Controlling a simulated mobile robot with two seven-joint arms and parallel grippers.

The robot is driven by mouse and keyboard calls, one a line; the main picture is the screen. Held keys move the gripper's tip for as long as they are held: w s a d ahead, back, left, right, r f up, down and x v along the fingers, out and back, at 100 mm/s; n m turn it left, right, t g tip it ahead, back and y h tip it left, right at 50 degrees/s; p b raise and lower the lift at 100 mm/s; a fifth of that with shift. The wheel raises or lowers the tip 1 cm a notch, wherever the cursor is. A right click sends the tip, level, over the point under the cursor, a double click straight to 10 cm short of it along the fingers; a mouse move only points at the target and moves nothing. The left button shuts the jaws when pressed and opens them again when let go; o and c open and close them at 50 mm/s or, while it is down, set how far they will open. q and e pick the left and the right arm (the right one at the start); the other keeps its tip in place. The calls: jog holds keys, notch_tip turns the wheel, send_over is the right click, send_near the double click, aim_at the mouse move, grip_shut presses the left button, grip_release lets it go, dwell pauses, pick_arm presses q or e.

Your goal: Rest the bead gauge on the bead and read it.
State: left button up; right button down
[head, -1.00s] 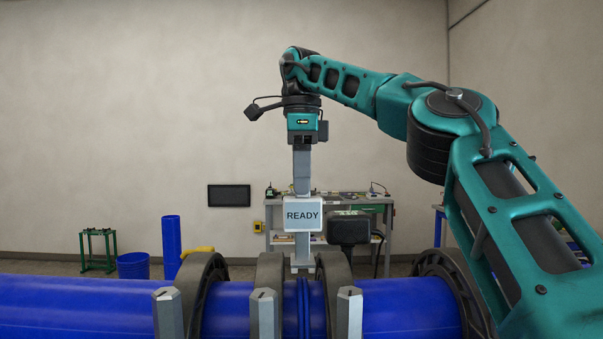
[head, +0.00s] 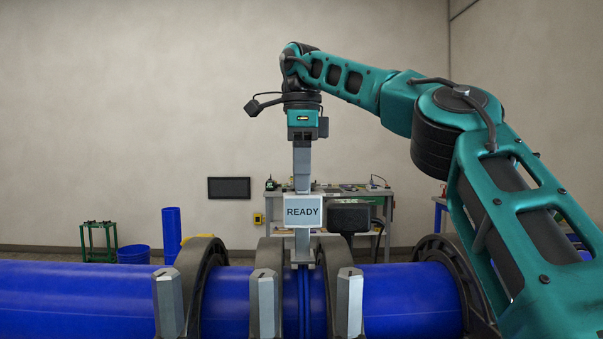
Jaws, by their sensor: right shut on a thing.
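The bead gauge (head: 302,185) is a grey upright bar with a flat foot and a square display that reads "READY". My right gripper (head: 302,142) points down and is shut on the top of the gauge, holding it upright. The bead (head: 304,305) is the double blue ridge around the joint between the two blue pipes. The gauge's foot (head: 301,262) is directly above the bead in the picture, at the pipe's top edge. I cannot tell whether it touches. My left gripper is out of view.
Dark clamp rings with grey blocks (head: 264,305) stand on both sides of the bead. A workbench (head: 360,198) with tools, a blue bin (head: 133,254), an upright blue pipe (head: 172,233) and a green stand (head: 98,240) are behind. A black screen (head: 229,188) hangs on the wall.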

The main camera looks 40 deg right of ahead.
jog(key=shift+f, duration=0.1)
dwell(0.4)
jog(key=shift+f+b, duration=0.45)
jog(key=shift+f, duration=0.15)
dwell(0.4)
jog(key=shift+f, duration=0.15)
dwell(3.0)
jog(key=shift+r+p, duration=0.9)
jog(key=shift+p, duration=0.3)
notch_tip(320, 180, up, 3)
jog(key=p, duration=0.3)
jog(key=shift+r+p, duration=1.25)
